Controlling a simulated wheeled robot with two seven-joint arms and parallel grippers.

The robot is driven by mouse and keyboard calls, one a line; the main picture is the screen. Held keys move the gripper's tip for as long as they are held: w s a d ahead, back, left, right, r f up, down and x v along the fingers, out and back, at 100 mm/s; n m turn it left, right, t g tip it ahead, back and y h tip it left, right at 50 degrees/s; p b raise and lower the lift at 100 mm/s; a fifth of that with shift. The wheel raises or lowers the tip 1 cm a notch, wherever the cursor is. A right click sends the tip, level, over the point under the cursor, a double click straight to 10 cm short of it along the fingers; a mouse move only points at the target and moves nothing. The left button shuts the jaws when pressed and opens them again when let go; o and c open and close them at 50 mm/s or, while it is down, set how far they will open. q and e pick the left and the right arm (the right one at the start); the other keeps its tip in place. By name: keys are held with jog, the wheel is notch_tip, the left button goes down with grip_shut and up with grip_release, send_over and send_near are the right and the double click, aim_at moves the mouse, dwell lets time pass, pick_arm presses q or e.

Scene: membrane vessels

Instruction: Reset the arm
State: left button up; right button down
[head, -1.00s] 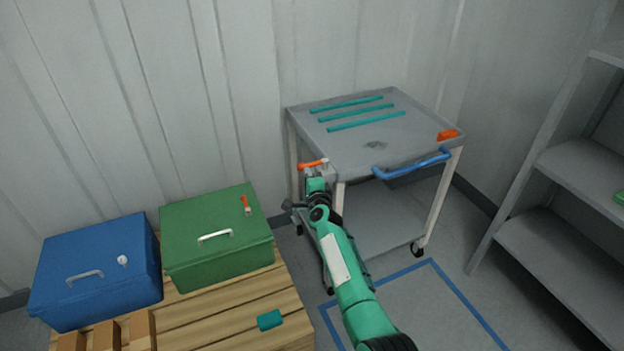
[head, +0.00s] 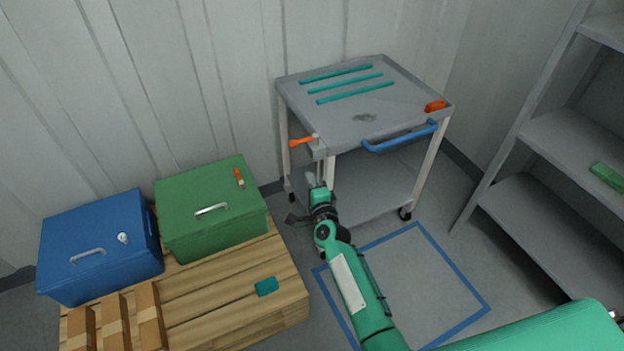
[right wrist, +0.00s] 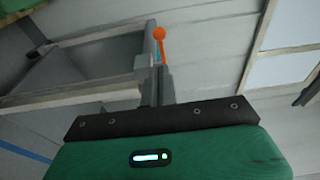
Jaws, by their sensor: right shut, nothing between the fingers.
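My right gripper (head: 312,181) is shut and empty. It is beside the near left corner of the grey cart (head: 410,88), below the cart's orange lever (head: 303,141). In the right wrist view its closed fingers (right wrist: 158,84) point up the picture, and the orange lever (right wrist: 159,34) shows beyond them. Nothing is held between the fingers. My right arm reaches in from the lower right of the head view. My left gripper is not in view.
The cart bears several teal strips, an orange block (head: 435,106) and a blue handle (head: 400,138). A green box (head: 205,190) and a blue box (head: 95,235) stand on a wooden pallet (head: 225,300) at left. Grey shelves (head: 545,220) stand at right. Blue tape (head: 450,263) marks floor.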

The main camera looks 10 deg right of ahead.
jog(key=shift+s+d, duration=0.15)
jog(key=shift+s, duration=0.4)
jog(key=s+d+f+n+g, duration=0.1)
jog(key=s+f+n+g, duration=0.25)
jog(key=s+f, duration=0.65)
jog(key=s+f+n+g, duration=0.35)
jog(key=s+f, duration=0.25)
jog(key=f, duration=0.8)
jog(key=s+d+f+n+g, duration=0.15)
jog(key=s+f+n, duration=0.25)
jog(key=s+f, duration=0.6)
jog(key=s+d+f+n+g, duration=0.2)
jog(key=s+f, duration=0.3)
jog(key=s, duration=0.6)
jog(key=s+d+f+n+g, duration=0.3)
jog(key=s+f, duration=0.3)
jog(key=s, duration=0.6)
jog(key=s+d+f+n+g+h, duration=0.1)
jog(key=s+d+f+n+g, duration=0.2)
jog(key=s+f, duration=0.3)
jog(key=s+d, duration=0.1)
jog(key=s, duration=0.4)
jog(key=shift+s+d+n, duration=0.2)
jog(key=shift+d+n, duration=0.15)
jog(key=shift+n, duration=0.05)
